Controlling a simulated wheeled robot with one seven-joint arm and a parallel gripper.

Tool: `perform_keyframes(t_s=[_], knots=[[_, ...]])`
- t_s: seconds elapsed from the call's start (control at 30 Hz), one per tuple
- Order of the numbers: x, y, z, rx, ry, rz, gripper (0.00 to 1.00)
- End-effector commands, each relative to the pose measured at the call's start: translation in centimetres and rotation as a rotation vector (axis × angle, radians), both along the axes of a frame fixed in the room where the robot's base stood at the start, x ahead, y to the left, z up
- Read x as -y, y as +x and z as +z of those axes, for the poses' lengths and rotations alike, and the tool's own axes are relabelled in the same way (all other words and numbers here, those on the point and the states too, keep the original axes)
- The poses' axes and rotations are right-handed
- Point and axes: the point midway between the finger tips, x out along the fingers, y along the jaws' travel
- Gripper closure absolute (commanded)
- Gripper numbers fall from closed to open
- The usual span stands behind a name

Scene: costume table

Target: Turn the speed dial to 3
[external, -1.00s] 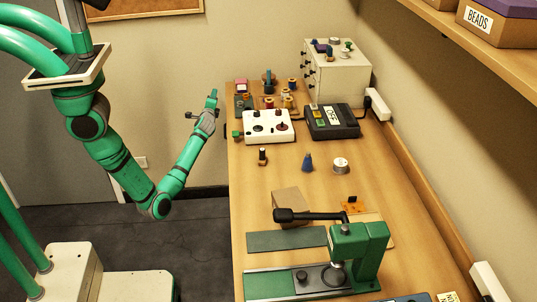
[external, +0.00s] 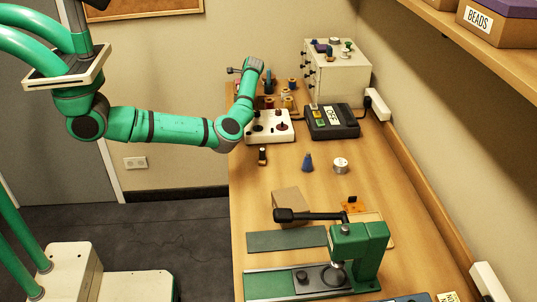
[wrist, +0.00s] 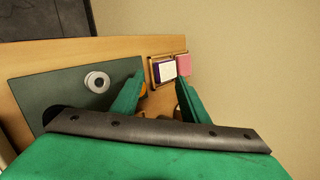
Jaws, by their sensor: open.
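The white control box (external: 283,129) sits on the table towards the back, left of the dark machine. A dark reddish knob (external: 284,125) shows on its right part. My forearm covers part of its left side, and no dial numbers can be read. The end of my arm (external: 252,68) is raised over the table's far left end, beyond the box; its fingers are not clear there. In the wrist view my gripper (wrist: 160,80) is open, with two green fingers apart and nothing clearly held. The control box is not recognisable in the wrist view.
A dark machine (external: 333,121) stands right of the box, with a white drawer cabinet (external: 344,78) behind. A dark bottle (external: 262,156), a blue cone (external: 307,162) and a white spool (external: 340,165) stand in front. The wrist view shows a green mat (wrist: 60,85) and a pink block (wrist: 182,64).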

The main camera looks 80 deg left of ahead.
Motion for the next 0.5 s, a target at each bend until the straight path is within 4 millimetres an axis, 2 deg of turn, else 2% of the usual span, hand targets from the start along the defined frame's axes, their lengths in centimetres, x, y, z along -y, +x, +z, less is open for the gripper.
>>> perform_keyframes(t_s=[0.03,0.2,0.33,0.5], knots=[[1.6,2.6,1.2,0.033,-0.059,-0.012,0.59],[7.8,8.7,4.1,0.1,-0.293,-0.049,0.59],[13.3,11.6,6.4,0.119,-0.495,-0.087,0.59],[19.2,13.5,9.3,0.113,-0.712,-0.144,0.59]])
